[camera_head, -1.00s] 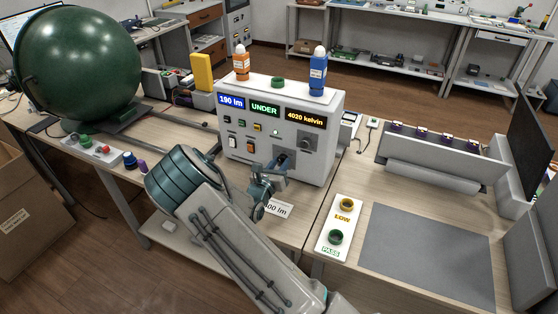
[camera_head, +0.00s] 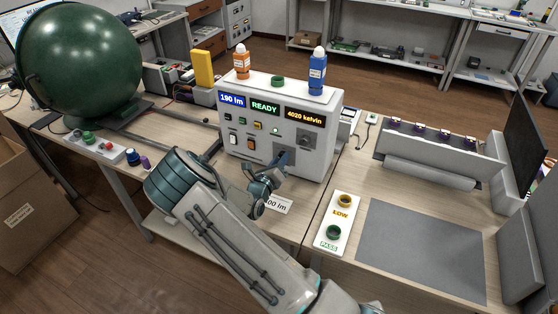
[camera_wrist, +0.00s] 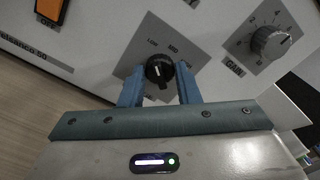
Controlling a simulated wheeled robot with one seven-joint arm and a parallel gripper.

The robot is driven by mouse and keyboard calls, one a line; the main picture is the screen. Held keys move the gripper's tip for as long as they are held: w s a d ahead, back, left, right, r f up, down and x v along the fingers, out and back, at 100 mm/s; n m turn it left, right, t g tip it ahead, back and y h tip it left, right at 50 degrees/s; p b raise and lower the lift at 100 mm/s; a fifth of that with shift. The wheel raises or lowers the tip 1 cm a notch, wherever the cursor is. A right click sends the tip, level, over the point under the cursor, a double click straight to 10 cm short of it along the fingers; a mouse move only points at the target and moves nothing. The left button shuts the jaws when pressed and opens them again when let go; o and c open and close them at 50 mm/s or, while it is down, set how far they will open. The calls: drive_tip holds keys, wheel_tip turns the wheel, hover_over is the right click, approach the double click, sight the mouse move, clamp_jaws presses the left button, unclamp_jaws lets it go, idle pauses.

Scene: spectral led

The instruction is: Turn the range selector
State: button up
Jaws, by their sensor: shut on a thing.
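The range selector (camera_wrist: 160,73) is a round black knob with a white pointer mark, on a grey plate on the front of the white instrument box (camera_head: 232,152). Small labels stand above the knob; I can read LOW on the left and a blurred one to its right. My gripper (camera_wrist: 160,88) is shut on the knob, with one blue finger at each side of it. In the head view my gripper (camera_head: 282,164) reaches the lower front of the box and hides the knob. The box displays (camera_head: 265,107) read 190 lm, READY and 4020 kelvin.
A second knob marked GAIN (camera_wrist: 270,42) sits to the right, close to my gripper. An orange switch (camera_wrist: 50,10) is at upper left. A large green sphere (camera_head: 80,65) stands left of the box. LOW and PASS holders (camera_head: 338,222) and a grey mat (camera_head: 420,250) lie right.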

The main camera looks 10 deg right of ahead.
drive_tip(key=shift+a, duration=0.15)
drive_tip(key=o, duration=1)
drive_tip(key=shift+c, duration=0.2)
drive_tip(key=b+v, duration=0.2)
drive_tip(key=v, duration=1.1)
drive_tip(key=shift+s+a, duration=0.25)
drive_tip(key=shift+s, duration=0.05)
